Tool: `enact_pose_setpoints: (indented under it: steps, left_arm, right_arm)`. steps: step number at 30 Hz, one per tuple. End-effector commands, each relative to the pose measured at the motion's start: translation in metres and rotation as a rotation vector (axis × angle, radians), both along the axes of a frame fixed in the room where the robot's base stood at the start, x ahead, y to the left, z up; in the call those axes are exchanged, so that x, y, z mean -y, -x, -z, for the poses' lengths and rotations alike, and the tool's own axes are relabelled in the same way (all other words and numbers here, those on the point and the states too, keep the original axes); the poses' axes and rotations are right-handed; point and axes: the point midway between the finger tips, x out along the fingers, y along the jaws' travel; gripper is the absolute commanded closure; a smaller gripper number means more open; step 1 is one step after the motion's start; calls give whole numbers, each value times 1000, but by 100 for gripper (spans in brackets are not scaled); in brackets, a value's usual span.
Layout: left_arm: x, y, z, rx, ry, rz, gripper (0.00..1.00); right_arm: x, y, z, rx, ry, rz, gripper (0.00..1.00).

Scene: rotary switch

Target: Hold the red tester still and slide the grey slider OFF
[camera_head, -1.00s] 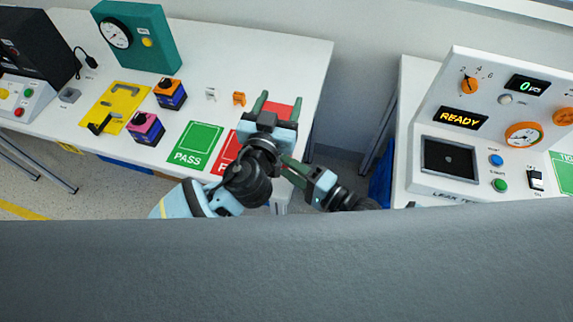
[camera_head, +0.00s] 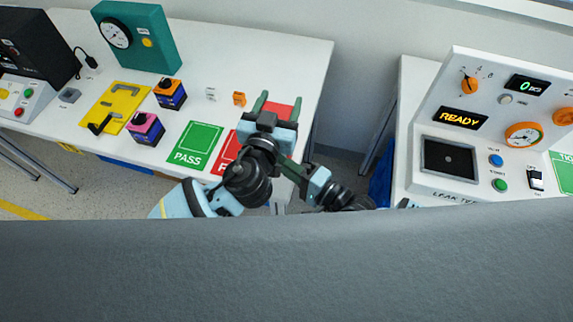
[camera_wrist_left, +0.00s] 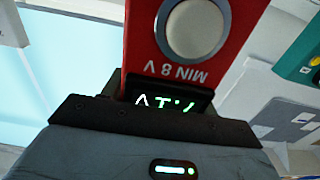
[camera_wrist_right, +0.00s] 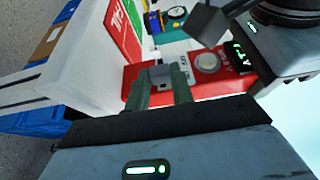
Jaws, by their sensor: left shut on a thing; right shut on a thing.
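The red tester (camera_head: 283,107) is between the fingers of my left gripper (camera_head: 280,100) in the head view. The left wrist view shows the tester (camera_wrist_left: 178,58) close up, with a round grey button, "MIN 8 V" lettering and a lit display; the fingers there are hidden. In the right wrist view the tester (camera_wrist_right: 190,70) lies beyond the fingertips of my right gripper (camera_wrist_right: 160,88). These fingers are shut on the grey slider (camera_wrist_right: 160,74), which is partly hidden between them. Its ON or OFF position cannot be read.
A white table carries a green PASS mat (camera_head: 194,145), a red mat (camera_head: 228,152), a yellow fixture (camera_head: 113,103) and small boxed units (camera_head: 146,128). A leak-test console (camera_head: 480,150) showing READY stands on the right, beyond a floor gap.

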Motion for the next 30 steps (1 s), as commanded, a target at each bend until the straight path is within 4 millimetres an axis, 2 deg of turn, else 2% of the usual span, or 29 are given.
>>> enact_pose_setpoints:
  steps: [4,11,19,20,24,30]
  left_arm:
    - [0,0,0,0,0,0,75]
    - [0,0,0,0,0,0,75]
    - [1,1,0,-1,3,2,75]
    - [1,1,0,-2,3,3,75]
    - [1,1,0,-2,3,2,75]
    - [0,0,0,0,1,1,75]
  right_arm:
    - [-5,-2,0,0,-1,0,100]
    - [-27,-9,0,-1,-2,0,100]
    - [-29,-9,0,0,0,-1,100]
    - [-29,-9,0,0,0,-1,75]
    - [-29,-9,0,0,0,-1,56]
    - [-29,-9,0,0,0,0,55]
